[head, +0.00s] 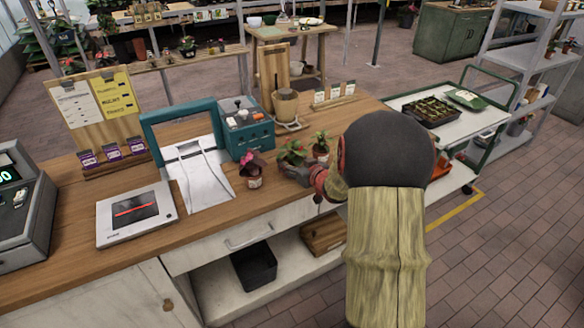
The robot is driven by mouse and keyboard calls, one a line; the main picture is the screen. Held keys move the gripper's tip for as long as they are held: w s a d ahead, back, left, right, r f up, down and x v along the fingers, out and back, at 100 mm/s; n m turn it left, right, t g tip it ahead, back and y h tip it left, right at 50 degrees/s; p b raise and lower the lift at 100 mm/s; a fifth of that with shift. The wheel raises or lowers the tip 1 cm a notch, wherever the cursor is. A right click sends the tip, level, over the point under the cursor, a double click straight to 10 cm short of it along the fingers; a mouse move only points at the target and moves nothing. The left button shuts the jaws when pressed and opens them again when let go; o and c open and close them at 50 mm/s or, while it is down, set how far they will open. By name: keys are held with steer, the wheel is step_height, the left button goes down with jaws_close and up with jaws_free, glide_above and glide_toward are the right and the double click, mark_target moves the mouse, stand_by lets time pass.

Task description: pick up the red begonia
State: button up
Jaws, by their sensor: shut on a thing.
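A small plant with green leaves and a reddish bloom, likely the red begonia (292,151), is at my gripper near the counter's front edge. My gripper (297,173) is shut on it. The fingers and wrist hide most of its pot, and I cannot tell if it touches the counter. To the left stands a potted plant with dark reddish leaves and a pink bloom (252,166). Just behind on the right is a green plant in a terracotta pot (321,147). My arm covers the counter's right front.
The wooden counter (225,220) also holds a teal box (247,135), a teal frame (180,130), a tablet (135,213) and a brown pot (285,105). A green cart (470,125) stands to the right. The brick floor (500,260) at right is clear.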

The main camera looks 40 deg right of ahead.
steer(key=shift+c, duration=1.2)
